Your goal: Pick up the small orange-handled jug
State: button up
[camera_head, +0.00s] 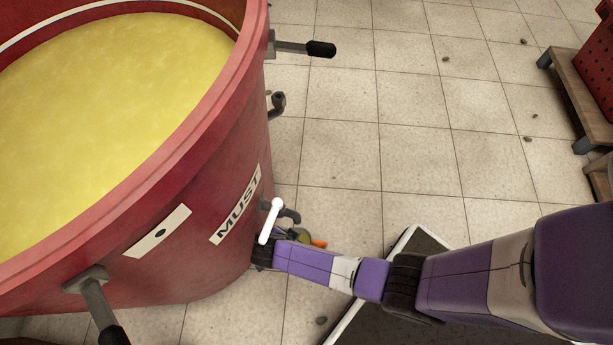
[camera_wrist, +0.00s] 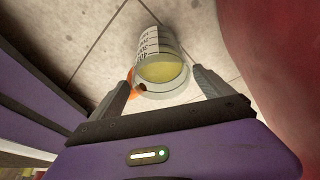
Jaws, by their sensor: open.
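The small jug (camera_wrist: 160,72) is a clear beaker with printed measuring marks and yellow liquid inside. In the wrist view it lies between the two fingers of my gripper (camera_wrist: 164,76), which is open. A gap shows on the right side; whether the left finger touches the jug, I cannot tell. Its orange handle (camera_wrist: 132,83) is at the left finger, partly hidden by it. In the head view only a bit of the jug (camera_head: 303,236) and its orange handle (camera_head: 319,243) show past my arm, close beside the red vat (camera_head: 225,165).
The vat, labelled MUST, holds yellow liquid. The vat wall fills the right of the wrist view. A wooden stand (camera_head: 570,90) with a red crate (camera_head: 598,75) is at far right. Tiled floor (camera_head: 400,130) beyond is mostly clear.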

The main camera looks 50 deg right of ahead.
jog(key=b+x, duration=0.2)
jog(key=x, duration=0.1)
jog(key=shift+a, duration=0.1)
jog(key=c, duration=1.9)
grip_shut()
jog(key=shift+r, duration=0.2)
